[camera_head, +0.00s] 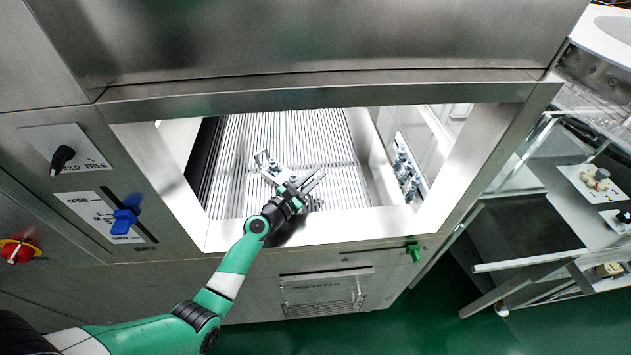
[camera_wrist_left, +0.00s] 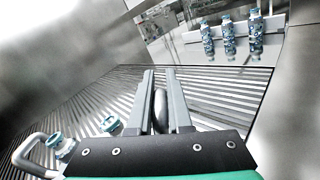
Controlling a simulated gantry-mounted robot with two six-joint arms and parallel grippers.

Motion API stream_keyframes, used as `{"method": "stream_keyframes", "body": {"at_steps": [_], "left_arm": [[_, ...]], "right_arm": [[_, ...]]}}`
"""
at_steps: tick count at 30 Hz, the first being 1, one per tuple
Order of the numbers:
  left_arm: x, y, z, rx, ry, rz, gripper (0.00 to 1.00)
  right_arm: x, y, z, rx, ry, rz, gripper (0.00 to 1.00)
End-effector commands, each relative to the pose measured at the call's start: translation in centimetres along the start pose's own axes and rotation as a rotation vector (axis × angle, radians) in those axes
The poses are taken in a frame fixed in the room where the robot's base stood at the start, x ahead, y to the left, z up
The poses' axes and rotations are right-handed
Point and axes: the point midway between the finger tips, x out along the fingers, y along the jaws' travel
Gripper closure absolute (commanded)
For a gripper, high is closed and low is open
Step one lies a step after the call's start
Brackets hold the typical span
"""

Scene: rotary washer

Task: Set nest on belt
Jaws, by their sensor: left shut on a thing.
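The nest (camera_head: 273,171) is a pale metal carrier with teal-topped fittings and a loop handle at its far left end. It is inside the washer opening, over the ribbed metal belt (camera_head: 320,140); I cannot tell whether it touches the belt. My left gripper (camera_head: 316,178) reaches in over the opening's lower edge and is shut on the near part of the nest. In the left wrist view a grey rounded handle (camera_wrist_left: 161,112) sits between the fingers. The far loop handle (camera_wrist_left: 32,157) and teal fittings show at lower left. My gripper hides the rest of the nest. My right gripper is not in view.
A metal frame (camera_head: 345,232) borders the opening. A holder with several teal fittings (camera_head: 407,172) is on the right inner wall, also in the left wrist view (camera_wrist_left: 229,37). A glass-sided cart (camera_head: 540,232) stands at right. The belt beyond the nest is clear.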

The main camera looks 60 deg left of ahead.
Motion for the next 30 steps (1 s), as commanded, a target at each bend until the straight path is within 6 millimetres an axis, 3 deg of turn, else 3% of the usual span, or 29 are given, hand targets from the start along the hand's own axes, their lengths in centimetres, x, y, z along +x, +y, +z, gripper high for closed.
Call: {"method": "stream_keyframes", "body": {"at_steps": [7,8,13,23,26,30], "left_arm": [[0.0,0.0,-0.2,0.0,0.0,0.0,1.0],[0.0,-0.1,-0.2,-0.001,0.001,0.0,0.81],[0.0,0.0,-0.1,-0.001,0.001,0.0,0.53],[0.0,0.1,0.4,-0.001,0.0,0.0,0.53],[-1.2,0.1,0.3,-0.002,0.002,0.001,0.53],[-4.4,0.2,0.3,-0.003,0.004,0.002,0.53]], "right_arm": [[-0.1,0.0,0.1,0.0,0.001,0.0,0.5],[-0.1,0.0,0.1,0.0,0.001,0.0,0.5],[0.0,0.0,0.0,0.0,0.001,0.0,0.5],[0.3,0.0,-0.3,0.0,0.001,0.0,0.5],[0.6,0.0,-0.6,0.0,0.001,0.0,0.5],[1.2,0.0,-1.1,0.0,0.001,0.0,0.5]]}}
